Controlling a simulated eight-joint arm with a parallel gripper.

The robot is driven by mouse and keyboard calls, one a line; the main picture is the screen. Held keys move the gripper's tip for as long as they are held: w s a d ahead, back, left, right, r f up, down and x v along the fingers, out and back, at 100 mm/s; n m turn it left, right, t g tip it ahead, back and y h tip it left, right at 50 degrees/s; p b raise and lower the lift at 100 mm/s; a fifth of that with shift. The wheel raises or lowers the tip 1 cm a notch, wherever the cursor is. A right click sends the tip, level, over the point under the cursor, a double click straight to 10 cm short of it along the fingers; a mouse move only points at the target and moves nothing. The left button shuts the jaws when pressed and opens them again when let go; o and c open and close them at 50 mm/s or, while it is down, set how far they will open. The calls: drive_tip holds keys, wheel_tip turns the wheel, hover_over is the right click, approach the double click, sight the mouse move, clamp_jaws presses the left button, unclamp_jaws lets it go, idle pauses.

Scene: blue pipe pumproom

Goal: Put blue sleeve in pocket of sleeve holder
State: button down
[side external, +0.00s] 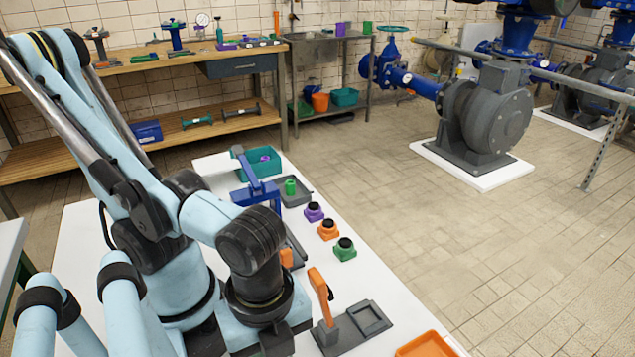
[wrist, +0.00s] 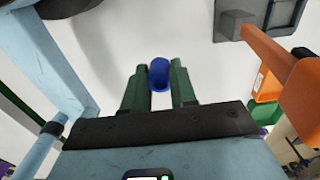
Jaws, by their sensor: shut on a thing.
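The blue sleeve (wrist: 159,75) is a short blue cylinder. It sits between the two green fingers of my gripper (wrist: 160,88) in the wrist view, and the gripper is shut on it. The sleeve is hidden in the side view behind my wrist. A dark grey fixture (side external: 350,331) with a square recessed pocket and an orange post (side external: 318,291) stands on the white table, right of my wrist. It looks like the sleeve holder, though I cannot be sure. In the wrist view its grey part (wrist: 287,12) lies at the top right, apart from the sleeve.
An orange tray (side external: 427,345) is at the table's near right edge. Purple (side external: 313,213), orange (side external: 328,231) and green (side external: 345,251) blocks with black tops stand along the right edge. A grey tray with a green cylinder (side external: 290,187) and a teal bin (side external: 262,162) are farther back.

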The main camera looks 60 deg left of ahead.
drive_tip(key=shift+f, duration=2.75)
drive_tip(key=c, duration=0.9)
unclamp_jaws()
drive_tip(key=shift+o, duration=0.3)
drive_tip(key=shift+r, duration=6)
